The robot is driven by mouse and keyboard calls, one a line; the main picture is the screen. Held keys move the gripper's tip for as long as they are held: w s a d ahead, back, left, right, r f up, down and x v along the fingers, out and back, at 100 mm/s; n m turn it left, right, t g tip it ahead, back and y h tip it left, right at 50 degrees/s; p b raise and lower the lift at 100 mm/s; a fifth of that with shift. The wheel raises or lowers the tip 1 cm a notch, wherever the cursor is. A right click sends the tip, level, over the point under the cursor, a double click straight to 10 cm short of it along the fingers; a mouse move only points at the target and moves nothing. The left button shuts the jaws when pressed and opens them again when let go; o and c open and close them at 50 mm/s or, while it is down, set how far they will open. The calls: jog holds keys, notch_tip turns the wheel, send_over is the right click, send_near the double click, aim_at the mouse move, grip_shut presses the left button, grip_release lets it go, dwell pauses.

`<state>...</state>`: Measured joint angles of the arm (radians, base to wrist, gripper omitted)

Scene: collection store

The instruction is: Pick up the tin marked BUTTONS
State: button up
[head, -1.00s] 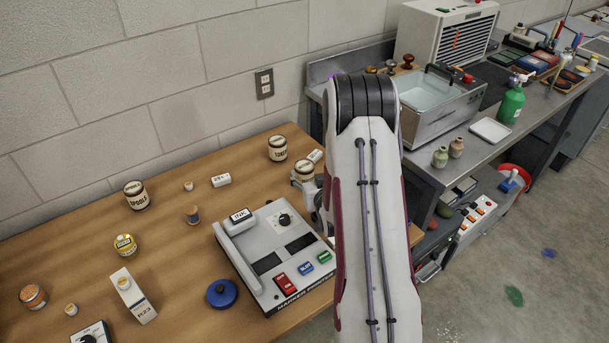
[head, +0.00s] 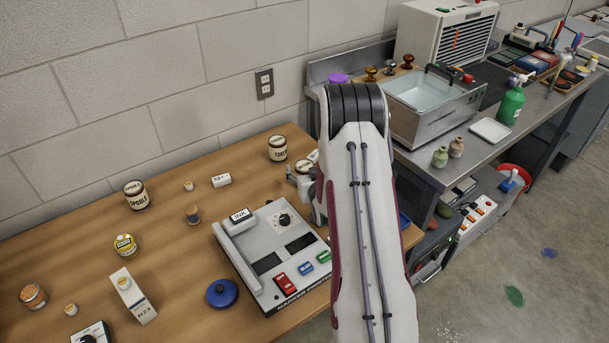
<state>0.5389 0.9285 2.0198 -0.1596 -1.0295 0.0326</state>
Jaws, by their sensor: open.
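No label in view clearly reads BUTTONS. One pale tin with a dark lid (head: 137,195) stands at the left and seems to read SPOOLS. A similar tin (head: 278,149) stands near the wall, its lettering starting with what looks like TOK. A third such tin (head: 304,166) stands just right of it, partly hidden by my gripper, its lettering not readable. My gripper (head: 292,177) is open at this third tin's near left side, low over the table; my arm hides part of it. I cannot tell whether it touches the tin.
A grey labelled machine (head: 262,262) with coloured buttons stands close in front of my gripper. A metal sink bench (head: 455,150) is right.

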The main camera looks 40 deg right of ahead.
jog(key=shift+w+d+f, duration=0.15)
jog(key=shift+w, duration=0.2)
dwell(0.3)
jog(key=c, duration=1.5)
